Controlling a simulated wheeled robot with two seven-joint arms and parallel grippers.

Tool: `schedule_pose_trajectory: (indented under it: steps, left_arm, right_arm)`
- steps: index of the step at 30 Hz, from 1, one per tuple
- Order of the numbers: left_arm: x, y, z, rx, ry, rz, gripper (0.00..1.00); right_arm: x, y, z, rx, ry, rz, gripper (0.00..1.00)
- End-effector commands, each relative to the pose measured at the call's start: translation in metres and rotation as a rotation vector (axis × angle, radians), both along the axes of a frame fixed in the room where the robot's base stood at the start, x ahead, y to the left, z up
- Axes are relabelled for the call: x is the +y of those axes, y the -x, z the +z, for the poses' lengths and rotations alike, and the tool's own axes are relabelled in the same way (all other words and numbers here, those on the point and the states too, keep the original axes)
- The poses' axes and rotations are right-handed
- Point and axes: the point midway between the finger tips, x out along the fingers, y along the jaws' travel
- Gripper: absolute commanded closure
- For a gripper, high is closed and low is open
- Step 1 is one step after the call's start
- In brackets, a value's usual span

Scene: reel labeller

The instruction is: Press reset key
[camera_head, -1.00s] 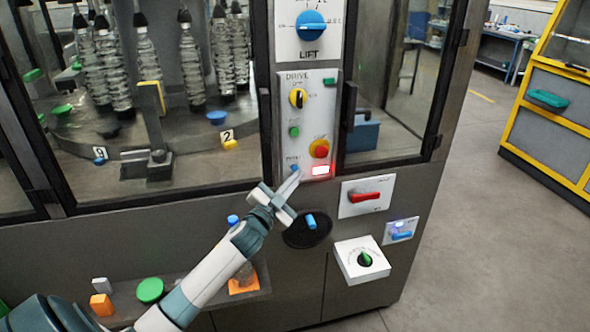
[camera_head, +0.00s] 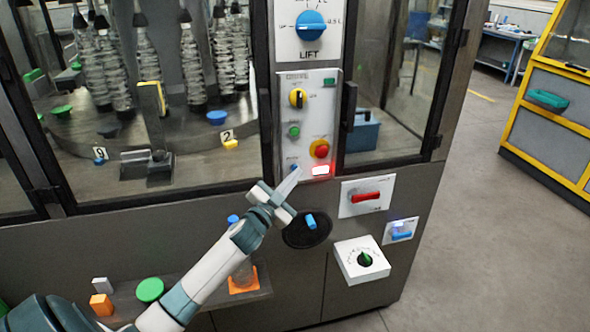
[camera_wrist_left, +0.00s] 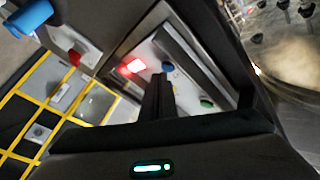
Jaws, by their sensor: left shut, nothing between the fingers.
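A small blue key (camera_head: 294,168) sits at the lower left of the white drive panel (camera_head: 318,108); its label is too blurred to read. It also shows in the left wrist view as a blue round button (camera_wrist_left: 168,67), just beyond the fingertips. My left gripper (camera_head: 293,178) is shut and empty, its fingertips pointing up at the panel just below the blue key. Whether they touch it cannot be told. In the left wrist view the shut fingers (camera_wrist_left: 158,95) point towards the blue button. My right gripper is not in view.
A lit red-and-white lamp (camera_head: 320,170) sits right of the blue key, with a red stop button (camera_head: 319,149) above it. A green button (camera_head: 294,131) is higher up. A black door handle (camera_head: 348,106) stands to the right. A red switch (camera_head: 365,197) is below right.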

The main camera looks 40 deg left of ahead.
Motion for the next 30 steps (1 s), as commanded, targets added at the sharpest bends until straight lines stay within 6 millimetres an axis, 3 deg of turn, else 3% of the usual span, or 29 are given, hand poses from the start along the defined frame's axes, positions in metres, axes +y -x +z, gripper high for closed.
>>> schedule_pose_trajectory:
  steps: [30]
  left_arm:
    - [0.0073, -0.0059, -0.0005, 0.001, -0.001, 0.001, 1.0]
  right_arm:
    - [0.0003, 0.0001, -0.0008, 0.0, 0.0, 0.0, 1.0]
